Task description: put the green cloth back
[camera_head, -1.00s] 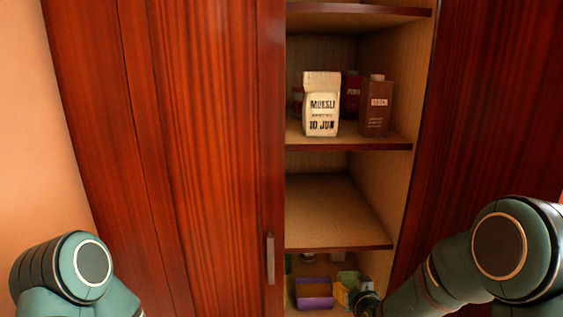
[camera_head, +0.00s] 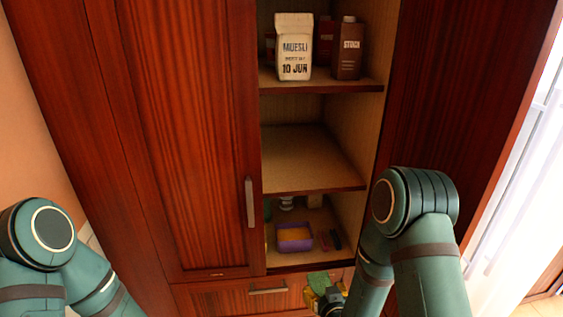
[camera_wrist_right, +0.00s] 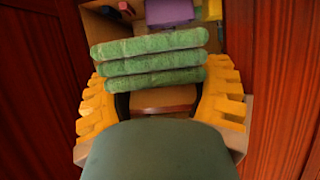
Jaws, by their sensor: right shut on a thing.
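The green cloth (camera_wrist_right: 150,62) is folded in several layers and lies across the yellow fingers of my right gripper (camera_wrist_right: 158,98) in the wrist view. The gripper is shut on it. In the head view the cloth (camera_head: 318,281) and my right gripper (camera_head: 328,298) are low at the bottom edge, in front of the cabinet's lower drawer front. The cloth is outside the shelf compartment. My left gripper is out of view; only my left arm shows at the lower left.
The open cabinet's lowest visible compartment holds a purple bin (camera_head: 294,238) and small items. The middle shelf (camera_head: 310,160) is empty. A muesli bag (camera_head: 294,48) and stock carton (camera_head: 348,48) stand above. A closed door (camera_head: 180,130) is left, a drawer (camera_head: 240,299) below.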

